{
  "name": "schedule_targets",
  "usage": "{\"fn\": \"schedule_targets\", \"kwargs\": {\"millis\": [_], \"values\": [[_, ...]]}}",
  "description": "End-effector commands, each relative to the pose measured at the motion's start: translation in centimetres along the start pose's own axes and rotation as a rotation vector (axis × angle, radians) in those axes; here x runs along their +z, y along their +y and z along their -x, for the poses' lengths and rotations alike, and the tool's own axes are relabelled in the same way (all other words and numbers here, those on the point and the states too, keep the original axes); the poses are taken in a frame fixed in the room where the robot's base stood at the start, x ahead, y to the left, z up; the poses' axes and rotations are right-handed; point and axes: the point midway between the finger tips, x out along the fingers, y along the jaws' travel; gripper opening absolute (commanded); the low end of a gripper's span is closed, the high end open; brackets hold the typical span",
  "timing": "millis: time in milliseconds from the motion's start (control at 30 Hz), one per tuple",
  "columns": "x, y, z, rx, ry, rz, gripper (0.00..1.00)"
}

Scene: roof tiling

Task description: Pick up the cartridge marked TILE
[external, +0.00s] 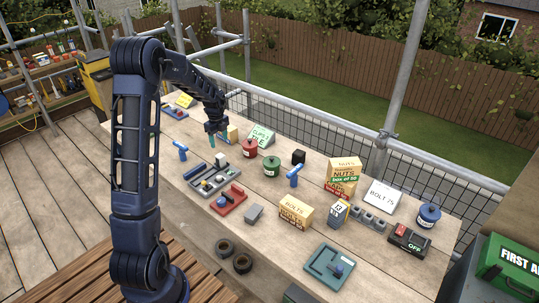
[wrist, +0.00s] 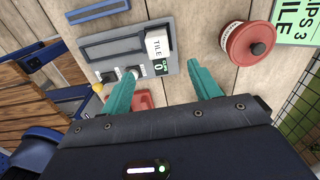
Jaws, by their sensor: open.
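The cartridge marked TILE (wrist: 157,42) is a small white block with black lettering and a green label at its lower end. It stands at the edge of a grey tray (wrist: 100,38) in the wrist view. In the external view it is a small white block (external: 221,160) on the tray (external: 196,187). My gripper (wrist: 162,88) has two teal fingers, spread apart and with nothing between them. The fingertips point toward the cartridge, which lies just beyond them. In the external view my gripper (external: 212,140) hangs above the tray's far end.
A red pot (wrist: 248,44) stands right of the cartridge, with a green CLIPS TILE sign (wrist: 295,22) beyond it. Other items are in the tray near the left finger. A blue upright tool (external: 180,150) stands left of the tray. Boxes and a green pot (external: 271,166) stand farther right.

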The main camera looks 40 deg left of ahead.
Motion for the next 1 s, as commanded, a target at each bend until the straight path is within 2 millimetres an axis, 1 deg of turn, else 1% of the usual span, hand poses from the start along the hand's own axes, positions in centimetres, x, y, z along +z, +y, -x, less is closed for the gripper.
{"fn": "schedule_targets", "kwargs": {"millis": [33,200,367,600,867,1000], "values": [[0.5,-0.1,-0.7,0.004,0.004,-0.013,0.62],[1.2,-0.3,-1.7,0.009,0.008,-0.042,0.62],[1.1,-0.2,-3.2,0.010,0.008,-0.043,0.62],[1.1,-0.2,-6.5,0.011,0.008,-0.041,0.62],[0.8,0.0,-8.0,0.010,0.008,-0.042,0.62],[0.4,0.3,-9.8,0.012,0.009,-0.040,0.62]]}}
